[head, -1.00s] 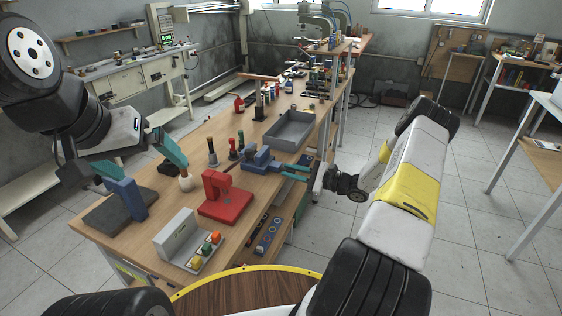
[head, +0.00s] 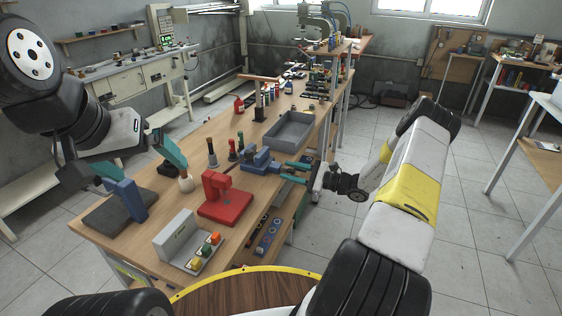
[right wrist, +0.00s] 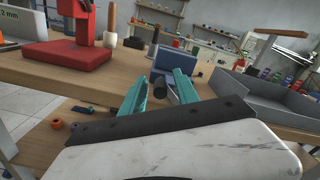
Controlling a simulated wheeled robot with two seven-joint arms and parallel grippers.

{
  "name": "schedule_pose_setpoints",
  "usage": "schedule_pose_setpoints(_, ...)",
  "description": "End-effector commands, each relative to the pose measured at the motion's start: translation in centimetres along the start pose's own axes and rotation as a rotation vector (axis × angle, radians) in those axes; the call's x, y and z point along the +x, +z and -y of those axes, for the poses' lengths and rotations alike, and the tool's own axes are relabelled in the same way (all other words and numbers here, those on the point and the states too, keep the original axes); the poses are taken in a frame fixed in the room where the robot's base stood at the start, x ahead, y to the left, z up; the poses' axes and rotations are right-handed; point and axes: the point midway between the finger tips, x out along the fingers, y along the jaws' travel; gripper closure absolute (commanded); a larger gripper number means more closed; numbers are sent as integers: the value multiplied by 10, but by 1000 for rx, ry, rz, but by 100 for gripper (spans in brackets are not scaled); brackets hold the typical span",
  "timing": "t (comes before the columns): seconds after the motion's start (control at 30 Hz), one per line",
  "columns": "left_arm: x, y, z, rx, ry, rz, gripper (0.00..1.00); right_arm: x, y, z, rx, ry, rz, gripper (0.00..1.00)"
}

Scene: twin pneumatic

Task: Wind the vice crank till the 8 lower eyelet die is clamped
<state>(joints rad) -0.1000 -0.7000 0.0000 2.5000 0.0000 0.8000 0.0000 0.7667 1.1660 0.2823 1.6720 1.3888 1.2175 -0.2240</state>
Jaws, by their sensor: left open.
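The blue vice (head: 262,160) stands at the right edge of the workbench, and also shows in the right wrist view (right wrist: 174,62). My right gripper (head: 284,168) has its teal fingers beside it. In the right wrist view (right wrist: 160,78) the fingers stand apart, with a black crank handle (right wrist: 158,87) between them and gaps beside it. I cannot make out the 8 lower eyelet die or whether the jaws grip it. My left gripper (head: 140,160) is open and empty above the left of the bench.
A red press-like stand (head: 224,198), a grey box with coloured buttons (head: 180,240) and a blue upright on a dark plate (head: 128,196) stand near. A grey tray (head: 288,131) lies behind the vice.

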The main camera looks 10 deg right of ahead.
Motion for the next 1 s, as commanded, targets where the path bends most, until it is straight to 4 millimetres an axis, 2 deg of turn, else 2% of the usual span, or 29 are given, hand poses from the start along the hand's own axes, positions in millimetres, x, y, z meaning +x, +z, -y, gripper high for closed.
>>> schedule_pose_setpoints(0.17,0,0,0,0,0,0,0,-14,0,1,0,-3,-1,63)
schedule_pose_setpoints(0.4,0,0,0,0,0,0,0,-56,0,1,-1,-2,-2,63)
schedule_pose_setpoints(0.53,0,0,0,0,0,0,0,-71,0,0,-1,-1,0,63)
schedule_pose_setpoints(0.7,0,0,0,0,0,0,0,-78,0,0,1,0,0,63)
schedule_pose_setpoints(1.0,0,0,0,0,0,0,0,-76,3,0,-6,12,-1,63)
